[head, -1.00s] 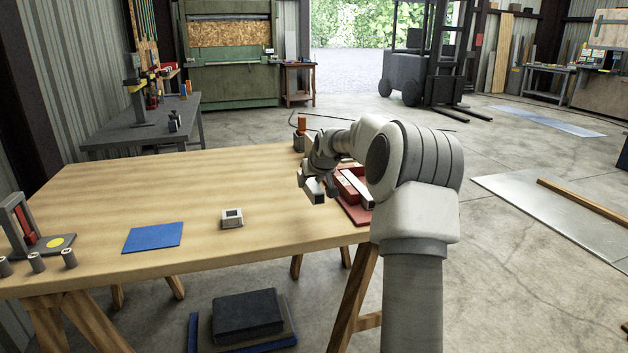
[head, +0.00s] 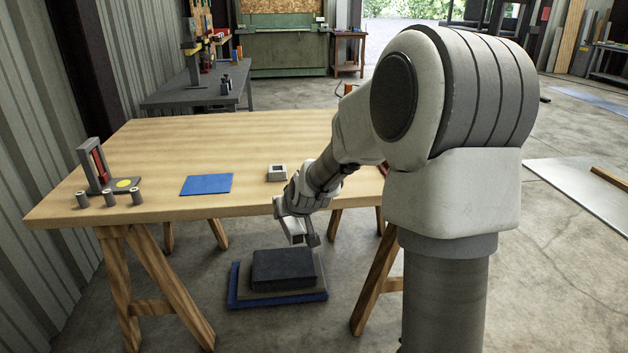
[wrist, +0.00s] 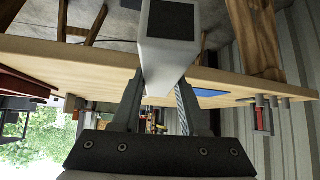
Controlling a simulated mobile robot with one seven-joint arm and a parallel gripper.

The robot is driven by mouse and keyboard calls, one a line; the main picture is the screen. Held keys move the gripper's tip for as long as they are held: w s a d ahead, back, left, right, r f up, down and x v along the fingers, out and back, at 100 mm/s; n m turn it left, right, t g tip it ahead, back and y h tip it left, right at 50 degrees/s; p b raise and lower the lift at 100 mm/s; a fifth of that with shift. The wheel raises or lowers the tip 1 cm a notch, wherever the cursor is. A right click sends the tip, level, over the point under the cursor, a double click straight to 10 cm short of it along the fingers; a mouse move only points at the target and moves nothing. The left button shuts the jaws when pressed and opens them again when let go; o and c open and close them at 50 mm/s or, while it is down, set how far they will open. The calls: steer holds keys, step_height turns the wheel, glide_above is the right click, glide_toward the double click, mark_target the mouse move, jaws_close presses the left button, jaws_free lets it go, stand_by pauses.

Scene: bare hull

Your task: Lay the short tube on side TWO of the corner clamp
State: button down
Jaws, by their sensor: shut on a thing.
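My gripper (head: 304,236) hangs low in front of the table's front edge, above the dark stack on the floor. In the wrist view its fingers (wrist: 160,88) are shut on a light grey square tube (wrist: 165,55), whose dark end faces the camera. The red corner clamp is mostly hidden behind my arm in the head view; only a sliver of red (head: 383,170) shows. A dark red part, probably the clamp, is at the left of the wrist view (wrist: 25,86). The side markings cannot be read.
On the wooden table (head: 250,140) are a small grey block with a square opening (head: 277,173), a blue sheet (head: 207,184), a stand with a red part (head: 98,165) and several small grey cylinders (head: 109,198). A dark stack (head: 283,270) lies on the floor below.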

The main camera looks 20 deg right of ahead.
steer(key=s+a+p, duration=0.6)
steer(key=s+p, duration=0.2)
steer(key=p, duration=0.9)
steer(key=shift+f, duration=0.2)
steer(key=shift+d+f+p, duration=0.1)
steer(key=shift+f+p, duration=0.15)
steer(key=shift+p, duration=1)
